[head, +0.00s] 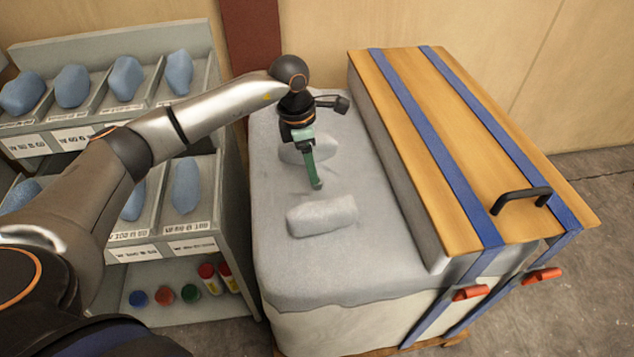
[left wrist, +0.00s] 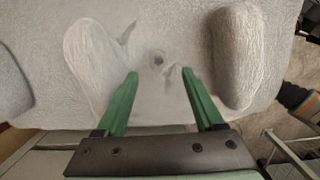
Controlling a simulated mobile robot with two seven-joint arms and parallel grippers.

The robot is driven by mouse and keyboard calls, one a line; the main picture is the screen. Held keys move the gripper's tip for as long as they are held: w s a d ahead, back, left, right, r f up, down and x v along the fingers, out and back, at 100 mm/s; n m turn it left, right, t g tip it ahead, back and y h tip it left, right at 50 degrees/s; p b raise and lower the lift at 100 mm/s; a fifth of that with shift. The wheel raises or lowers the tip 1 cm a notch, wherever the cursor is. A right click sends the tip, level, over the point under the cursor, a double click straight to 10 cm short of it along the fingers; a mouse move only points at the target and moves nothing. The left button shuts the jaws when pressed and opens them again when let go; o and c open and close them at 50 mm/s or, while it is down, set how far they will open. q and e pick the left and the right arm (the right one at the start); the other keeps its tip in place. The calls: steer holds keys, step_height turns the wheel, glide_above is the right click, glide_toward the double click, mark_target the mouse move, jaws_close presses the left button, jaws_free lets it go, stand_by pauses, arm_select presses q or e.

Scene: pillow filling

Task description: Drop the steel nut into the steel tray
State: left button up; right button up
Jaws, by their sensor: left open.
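My left gripper (head: 316,184) points down over the grey, cloth-like top of a large block, between two pale lumps. In the left wrist view its two green fingers (left wrist: 160,85) are apart with nothing held between them. A small dark round thing (left wrist: 158,62) lies on the grey surface just beyond the fingertips; it may be the steel nut, but it is too small to be sure. I cannot make out a steel tray in either view. My right gripper is not in view.
One pale lump (head: 322,215) lies nearer and another (head: 318,148) lies behind the gripper. A wooden-topped box (head: 420,130) with blue straps and a black handle (head: 520,197) rises at the right. A shelf rack (head: 226,150) with blue lumps stands left. The block's front top is clear.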

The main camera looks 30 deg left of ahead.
arm_select(q)
steer(key=f, duration=0.3)
steer(key=w+f, duration=0.1)
steer(key=f, duration=0.1)
steer(key=shift+d, duration=0.4)
steer(key=shift+r, duration=0.1)
jaws_close()
